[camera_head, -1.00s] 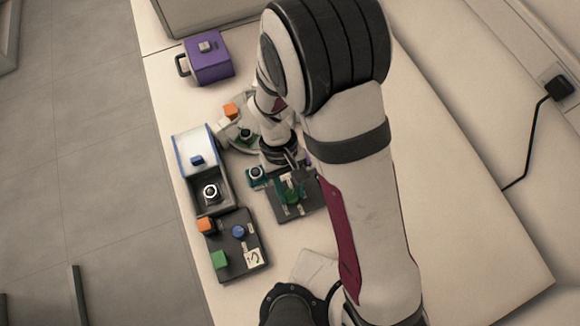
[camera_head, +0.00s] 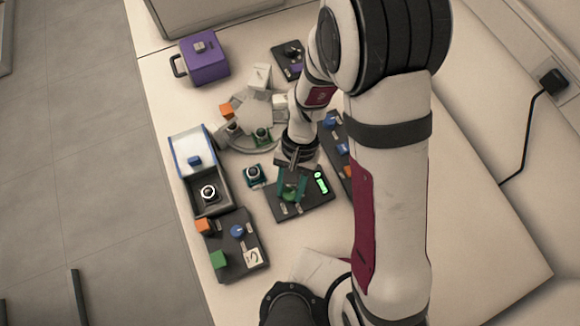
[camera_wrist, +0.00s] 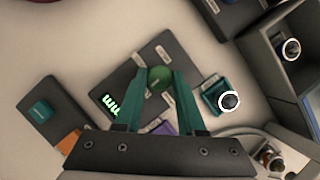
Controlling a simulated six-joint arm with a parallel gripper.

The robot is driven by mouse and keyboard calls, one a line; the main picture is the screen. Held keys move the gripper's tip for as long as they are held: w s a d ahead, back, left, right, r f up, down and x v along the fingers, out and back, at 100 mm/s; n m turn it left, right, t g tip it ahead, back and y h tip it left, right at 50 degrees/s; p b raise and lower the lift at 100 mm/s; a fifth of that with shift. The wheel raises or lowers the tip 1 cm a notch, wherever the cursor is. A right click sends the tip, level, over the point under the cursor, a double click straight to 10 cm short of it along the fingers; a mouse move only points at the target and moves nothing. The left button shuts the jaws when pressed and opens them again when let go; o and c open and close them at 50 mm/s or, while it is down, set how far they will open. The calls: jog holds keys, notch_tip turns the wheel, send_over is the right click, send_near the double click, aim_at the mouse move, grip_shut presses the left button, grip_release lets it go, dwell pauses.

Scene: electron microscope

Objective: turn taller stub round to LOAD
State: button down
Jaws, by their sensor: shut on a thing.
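My gripper (camera_wrist: 160,82) is shut on a round green knob (camera_wrist: 158,78) on a dark panel (camera_wrist: 127,78) with small white labels; the fingers stand on either side of it. In the head view the teal fingers (camera_head: 291,184) are over the same panel (camera_head: 315,199). A grey round carousel (camera_head: 249,146) behind the panel bears small stubs, one toward the left (camera_head: 235,128) and one in a green seat (camera_head: 263,135). I cannot tell which stub is taller, and the label wording is too small to read.
A lit green display (camera_head: 321,182) is on the panel. A teal block with a ringed stub (camera_head: 254,174) stands just left. Further left are an open box (camera_head: 214,206) and a dark control panel (camera_head: 249,254). A purple box (camera_head: 206,60) stands at the back.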

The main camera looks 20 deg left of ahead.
jog(key=shift+m, duration=0.3)
jog(key=c, duration=0.5)
grip_release()
jog(key=v, duration=1.5)
jog(key=shift+d+r, duration=0.2)
jog(key=shift+r, duration=0.2)
jog(key=shift+w, duration=0.1)
jog(key=s+d+r+m+t+y, duration=0.1)
jog(key=s+d+r+m+t, duration=0.1)
jog(key=s+d, duration=0.3)
jog(key=s+d+r+m+t+y, duration=0.1)
jog(key=s+d+r+m+t, duration=0.1)
jog(key=s+d, duration=0.3)
jog(key=d+r+m, duration=0.1)
jog(key=d, duration=0.3)
jog(key=shift+s+d+r+m, duration=0.2)
jog(key=shift+s+d+m, duration=0.1)
jog(key=shift+s+d, duration=0.1)
